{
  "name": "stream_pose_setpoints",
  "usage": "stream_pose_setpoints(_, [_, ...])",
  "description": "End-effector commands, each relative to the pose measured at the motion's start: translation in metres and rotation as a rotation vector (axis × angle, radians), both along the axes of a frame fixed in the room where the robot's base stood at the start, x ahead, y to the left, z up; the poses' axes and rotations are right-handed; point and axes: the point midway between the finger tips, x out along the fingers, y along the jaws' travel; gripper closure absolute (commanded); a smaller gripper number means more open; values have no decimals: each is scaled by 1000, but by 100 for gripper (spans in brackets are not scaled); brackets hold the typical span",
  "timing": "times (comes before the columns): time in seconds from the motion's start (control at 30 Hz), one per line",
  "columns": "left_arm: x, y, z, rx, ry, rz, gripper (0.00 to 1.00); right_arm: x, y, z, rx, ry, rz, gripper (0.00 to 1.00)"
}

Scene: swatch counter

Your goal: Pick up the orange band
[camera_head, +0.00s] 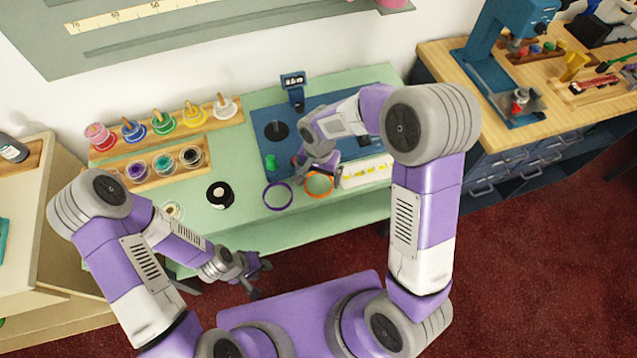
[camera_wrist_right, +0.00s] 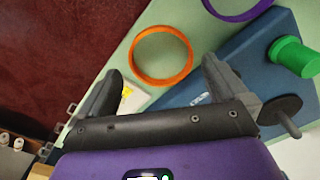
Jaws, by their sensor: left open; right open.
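The orange band (camera_head: 318,197) is a thin ring lying near the front edge of the green counter. It also shows whole in the right wrist view (camera_wrist_right: 160,84), ahead of and between the fingers. My right gripper (camera_head: 317,171) is open and empty above the counter, just behind the band in the head view; its fingers (camera_wrist_right: 161,66) are apart on either side of the ring's near part in the wrist view. I cannot tell its exact height. My left gripper (camera_head: 262,278) is open and empty, low in front of the counter, away from the band.
A purple band (camera_head: 265,196) lies left of the orange one. A white box (camera_head: 366,172) is close on the right. Behind are a blue mat (camera_head: 262,117) and a green piece (camera_head: 271,162). Spools on wooden racks (camera_head: 150,178) and a black roll (camera_head: 220,194) stand left.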

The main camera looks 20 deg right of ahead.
Motion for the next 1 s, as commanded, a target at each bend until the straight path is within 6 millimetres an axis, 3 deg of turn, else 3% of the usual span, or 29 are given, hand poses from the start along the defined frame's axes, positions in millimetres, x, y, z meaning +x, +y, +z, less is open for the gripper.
stream_pose_setpoints(0.03, [0, 0, -5, 0, 0, 0, 57, 1, -1, -12, -1, 4, 0, 0])
stream_pose_setpoints(0.17, [0, 0, -9, 0, 0, 0, 57, 1, -1, -29, 0, 3, 1, 0])
stream_pose_setpoints(0.4, [0, 0, -8, 0, 0, 0, 57, 1, 0, -30, 1, -1, 1, 0])
stream_pose_setpoints(0.7, [0, 0, -8, 0, 0, 0, 57, 1, 0, -30, 1, 1, 1, 41])
stream_pose_setpoints(1.0, [0, 0, -6, 0, 0, 0, 57, 2, 0, -24, 0, -1, 2, 41])
